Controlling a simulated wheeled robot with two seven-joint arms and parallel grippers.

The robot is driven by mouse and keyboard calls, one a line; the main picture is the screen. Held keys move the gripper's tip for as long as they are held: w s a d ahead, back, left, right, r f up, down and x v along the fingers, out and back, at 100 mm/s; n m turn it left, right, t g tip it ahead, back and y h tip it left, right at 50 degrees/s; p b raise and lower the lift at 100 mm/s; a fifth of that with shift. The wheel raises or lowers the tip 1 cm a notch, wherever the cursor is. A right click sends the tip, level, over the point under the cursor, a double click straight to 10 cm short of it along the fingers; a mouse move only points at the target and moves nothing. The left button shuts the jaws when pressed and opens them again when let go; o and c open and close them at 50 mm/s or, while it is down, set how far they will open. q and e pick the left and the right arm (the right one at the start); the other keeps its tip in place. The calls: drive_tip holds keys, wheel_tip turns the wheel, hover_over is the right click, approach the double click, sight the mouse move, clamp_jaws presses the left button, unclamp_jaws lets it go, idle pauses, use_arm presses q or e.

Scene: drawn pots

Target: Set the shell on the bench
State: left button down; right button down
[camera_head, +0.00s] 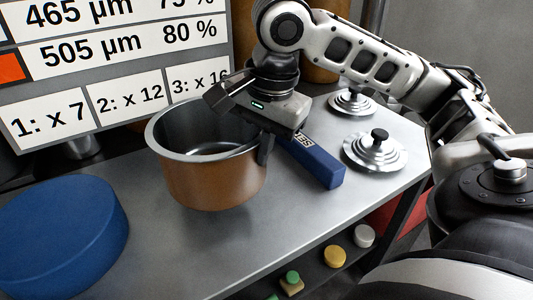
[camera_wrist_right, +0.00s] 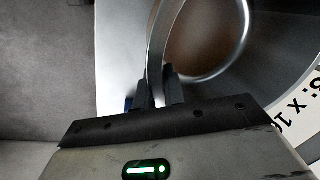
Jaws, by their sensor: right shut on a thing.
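The shell is a copper-coloured pot (camera_head: 213,182) with a grey metal inside, upright in the middle of the head view. My right gripper (camera_head: 266,148) is shut on the wall at its right rim. In the right wrist view, the shell's rim (camera_wrist_right: 241,45) curves up from between the fingers of my right gripper (camera_wrist_right: 160,88). The shell is over the grey bench (camera_head: 265,225); I cannot tell whether its base touches the top. Part of its right side is hidden by the gripper. My left gripper is not in view.
A blue block (camera_head: 313,162) with lettering lies right of the shell. Two stepped metal discs with black knobs (camera_head: 375,152) stand at the right. A large blue round block (camera_head: 62,235) is at the left. A sign board (camera_head: 120,65) stands behind. Bare bench lies in front.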

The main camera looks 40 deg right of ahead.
drive_tip(key=f, duration=0.1)
drive_tip(key=d+f+b, duration=0.1)
drive_tip(key=f, duration=0.1)
drive_tip(key=d+f, duration=0.1)
drive_tip(key=f, duration=0.1)
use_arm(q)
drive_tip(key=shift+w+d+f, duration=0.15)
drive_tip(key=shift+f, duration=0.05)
use_arm(e)
drive_tip(key=shift+a, duration=0.1)
drive_tip(key=shift+f, duration=0.15)
drive_tip(key=c, duration=1.5)
unclamp_jaws()
use_arm(q)
drive_tip(key=p, duration=0.1)
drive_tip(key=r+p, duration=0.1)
drive_tip(key=p, duration=0.1)
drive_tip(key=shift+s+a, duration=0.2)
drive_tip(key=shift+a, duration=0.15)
use_arm(e)
wheel_tip(320, 180, up, 12)
hover_over(264, 176)
drive_tip(key=s, duration=0.3)
drive_tip(key=shift+w+d, duration=0.25)
drive_tip(key=shift+d, duration=0.15)
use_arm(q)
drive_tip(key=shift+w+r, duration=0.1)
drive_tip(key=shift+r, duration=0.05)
